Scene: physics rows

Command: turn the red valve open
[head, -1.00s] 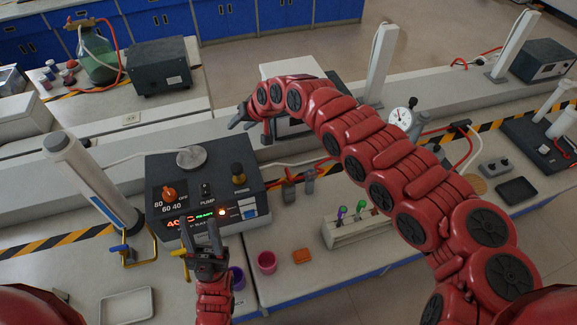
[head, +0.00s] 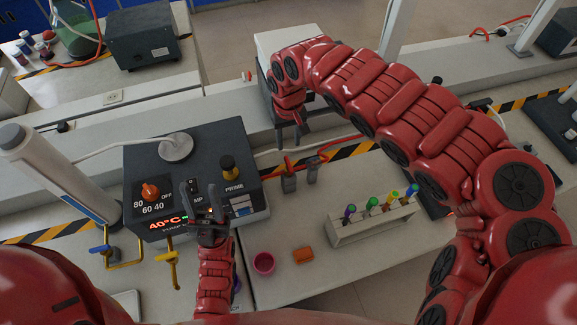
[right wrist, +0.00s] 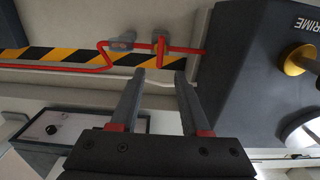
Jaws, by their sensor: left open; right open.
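A red pipe (head: 273,168) runs right of the dark control box, with two grey fittings (head: 288,178) on it. The right wrist view shows the red pipe (right wrist: 70,67), a short upright red piece (right wrist: 162,46) and the grey fittings (right wrist: 122,42) beyond my fingertips. I cannot tell which part is the red valve's handle. My right gripper (head: 291,134) points down behind the pipe, right of the box; the right wrist view shows its fingers (right wrist: 160,78) apart and empty. My left gripper (head: 207,190) is open before the box's front panel, hiding part of it.
The control box (head: 200,150) has an orange dial (head: 150,191) and a PRIME knob (head: 228,167). A blue-handled valve (head: 100,249) and a yellow-handled valve (head: 166,256) stand at left.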

